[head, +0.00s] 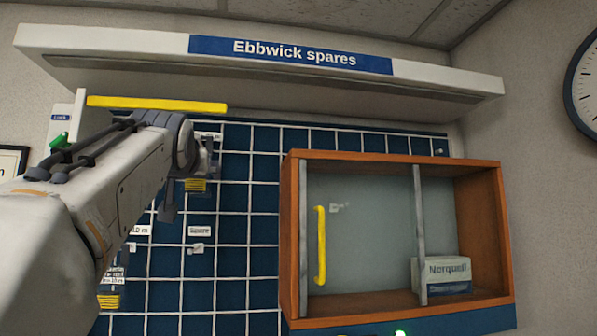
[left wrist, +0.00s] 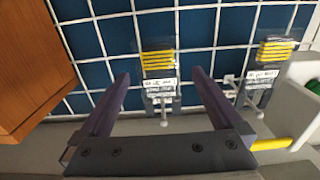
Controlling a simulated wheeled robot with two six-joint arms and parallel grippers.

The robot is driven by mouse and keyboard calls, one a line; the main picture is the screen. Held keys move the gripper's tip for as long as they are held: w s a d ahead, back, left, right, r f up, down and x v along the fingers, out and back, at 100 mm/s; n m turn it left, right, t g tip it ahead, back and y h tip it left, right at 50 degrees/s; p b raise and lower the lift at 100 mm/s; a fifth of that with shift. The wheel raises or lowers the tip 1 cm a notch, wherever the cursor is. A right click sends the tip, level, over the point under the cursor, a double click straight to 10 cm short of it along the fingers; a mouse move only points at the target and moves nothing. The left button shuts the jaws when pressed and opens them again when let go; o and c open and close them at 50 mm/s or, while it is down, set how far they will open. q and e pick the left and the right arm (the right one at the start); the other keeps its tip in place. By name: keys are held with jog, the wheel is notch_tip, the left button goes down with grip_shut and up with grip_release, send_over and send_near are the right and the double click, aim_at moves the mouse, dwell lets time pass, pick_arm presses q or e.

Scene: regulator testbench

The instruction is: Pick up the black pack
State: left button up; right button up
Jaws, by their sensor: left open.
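I cannot make out a black pack in either view. In the left wrist view a clear pack with yellow contents (left wrist: 158,62) hangs on a hook on the blue grid panel, with white labels beside it. A second yellow pack (left wrist: 275,50) hangs to its right. My left gripper (left wrist: 161,76) is open and empty; its two dark fingers are on either side of the first pack in the picture, and I cannot tell how far off it is. In the head view my left arm hides much of the panel; yellow packs show at its wrist (head: 195,185) and lower left (head: 109,301).
A wooden cabinet (head: 400,158) with a glass front and yellow handle (head: 320,245) stands right of the panel. A Norquell box (head: 447,275) sits inside it. A white shelf labelled Ebbwick spares (head: 130,55) overhangs the top. A yellow bar (head: 155,104) lies below the shelf.

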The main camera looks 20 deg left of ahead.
aim_at(198, 179)
pick_arm(q)
jog(key=p+x, duration=0.4)
jog(key=x, duration=0.2)
jog(key=shift+w+a, duration=0.1)
jog(key=shift+w, duration=0.2)
jog(key=shift+w+a+f, duration=0.15)
jog(key=shift+w+f, duration=0.05)
jog(key=shift+w, duration=0.05)
jog(key=c, duration=1.2)
jog(key=shift+c, duration=0.9)
pick_arm(e)
notch_tip(198, 179, up, 5)
jog(key=shift+d+f, duration=0.1)
pick_arm(q)
jog(key=shift+r, duration=0.2)
